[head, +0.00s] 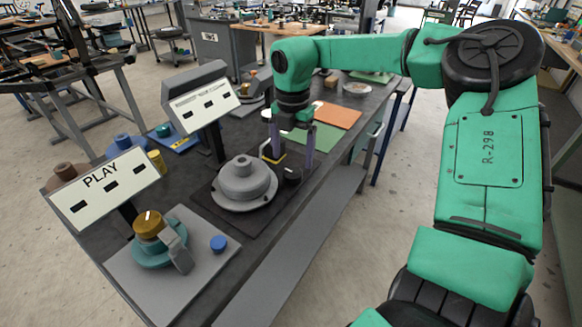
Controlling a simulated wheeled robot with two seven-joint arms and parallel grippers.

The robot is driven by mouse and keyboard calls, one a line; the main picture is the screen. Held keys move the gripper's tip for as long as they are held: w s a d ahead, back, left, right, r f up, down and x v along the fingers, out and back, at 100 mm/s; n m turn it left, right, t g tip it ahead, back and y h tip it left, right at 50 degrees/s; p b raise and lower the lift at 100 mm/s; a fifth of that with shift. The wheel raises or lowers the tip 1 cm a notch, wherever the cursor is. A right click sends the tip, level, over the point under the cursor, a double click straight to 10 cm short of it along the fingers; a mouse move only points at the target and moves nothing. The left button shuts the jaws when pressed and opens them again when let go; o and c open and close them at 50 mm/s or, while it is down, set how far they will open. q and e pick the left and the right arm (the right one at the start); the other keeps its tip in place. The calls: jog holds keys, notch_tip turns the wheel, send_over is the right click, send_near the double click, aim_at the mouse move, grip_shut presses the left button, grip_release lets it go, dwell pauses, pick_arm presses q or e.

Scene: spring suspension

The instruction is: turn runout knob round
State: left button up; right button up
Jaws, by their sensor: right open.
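A small black knob (291,176) stands on a dark base plate to the right of a grey stepped disc (243,183). I take it for the runout knob; no label is legible on it. My right gripper (291,165) points down over the knob. Its two fingers are apart, one to the left of the knob and one to the right, with space between. I cannot tell whether either finger touches the knob. My left gripper is not in view.
A sign reading PLAY (103,183) stands front left, behind a teal fixture (160,250) with a brass top and a blue knob (218,243). A second tilted display (205,105) stands behind the disc. Green (318,136) and orange (337,115) mats lie beyond my gripper.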

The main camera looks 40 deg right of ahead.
aim_at(293, 172)
notch_tip(293, 172, down, 5)
jog(key=shift+d+r, duration=0.1)
jog(key=c, duration=1.4)
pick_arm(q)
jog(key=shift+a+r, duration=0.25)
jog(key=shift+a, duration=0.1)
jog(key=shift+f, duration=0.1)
